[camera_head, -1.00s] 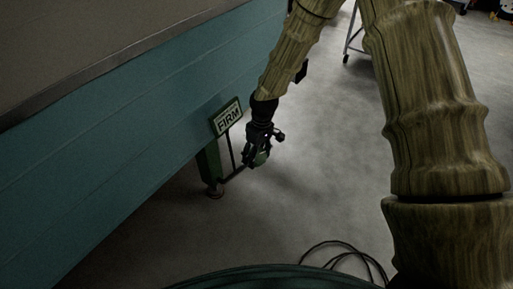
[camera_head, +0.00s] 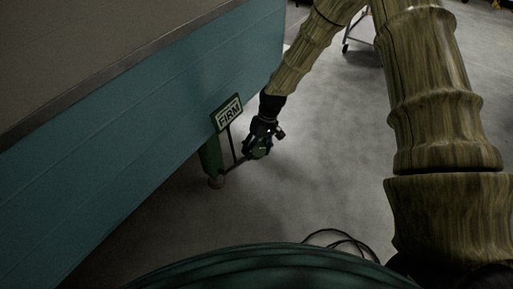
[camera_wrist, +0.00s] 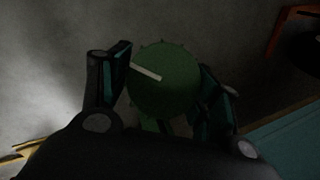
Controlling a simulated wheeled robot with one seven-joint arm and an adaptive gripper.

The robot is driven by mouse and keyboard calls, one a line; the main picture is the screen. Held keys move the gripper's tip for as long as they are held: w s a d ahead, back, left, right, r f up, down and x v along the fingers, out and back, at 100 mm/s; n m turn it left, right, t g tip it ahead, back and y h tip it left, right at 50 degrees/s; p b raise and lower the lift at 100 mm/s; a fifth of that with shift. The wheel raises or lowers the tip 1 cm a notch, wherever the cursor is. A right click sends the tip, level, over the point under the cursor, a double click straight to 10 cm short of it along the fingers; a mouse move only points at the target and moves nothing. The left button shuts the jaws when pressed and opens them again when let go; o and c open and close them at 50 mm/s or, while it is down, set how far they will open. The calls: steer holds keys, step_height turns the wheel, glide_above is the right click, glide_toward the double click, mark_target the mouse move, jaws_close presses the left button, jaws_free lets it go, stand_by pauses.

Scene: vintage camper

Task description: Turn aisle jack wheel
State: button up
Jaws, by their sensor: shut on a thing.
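The jack wheel (camera_wrist: 168,92) is a round, dark green knob with small ridges around its rim and one pale line on its face. In the wrist view it sits between the two fingers of my gripper (camera_wrist: 163,90), which is shut on it. The pale line runs from the wheel's left edge to just short of its middle. In the head view my gripper (camera_head: 258,146) is low beside the green jack post (camera_head: 211,160) under the teal camper side, and mostly hides the wheel.
The teal camper wall (camera_head: 140,120) fills the left side. Black cables (camera_head: 340,240) lie on the grey floor in front. A wheeled metal stand (camera_head: 360,30) is at the back. The floor right of the jack is open.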

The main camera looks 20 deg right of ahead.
steer(key=shift+w+d, duration=0.1)
steer(key=shift+w, duration=0.1)
steer(key=o, duration=1)
steer(key=shift+s, duration=0.1)
steer(key=shift+r, duration=0.1)
steer(key=v, duration=1.1)
steer(key=shift+r, duration=0.35)
